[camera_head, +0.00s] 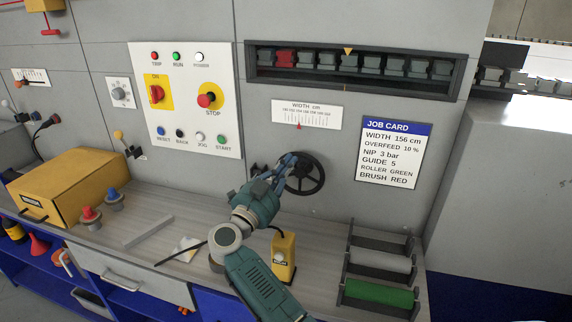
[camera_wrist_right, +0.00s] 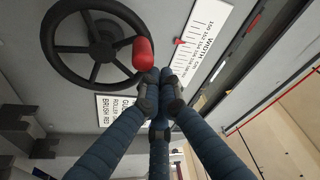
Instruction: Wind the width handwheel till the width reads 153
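The width handwheel (camera_head: 305,174) is a dark spoked wheel on the grey panel; it also shows in the wrist view (camera_wrist_right: 97,45) with a red knob (camera_wrist_right: 143,53) on its rim. My right gripper (camera_head: 287,163) is at the wheel's left side. In the wrist view its fingertips (camera_wrist_right: 160,84) are drawn together beside the knob's lower end, with nothing visible between them; whether they touch it I cannot tell. The width scale (camera_head: 307,113) has a red pointer (camera_head: 298,126) left of its middle; its numbers are too small to read surely. My left gripper is not in view.
The job card (camera_head: 393,152) reads width 156 cm. The button panel (camera_head: 187,100) is to the left. On the bench stand a yellow box (camera_head: 75,184), a small yellow block (camera_head: 284,257) near my arm, and a roller rack with a green roller (camera_head: 379,294).

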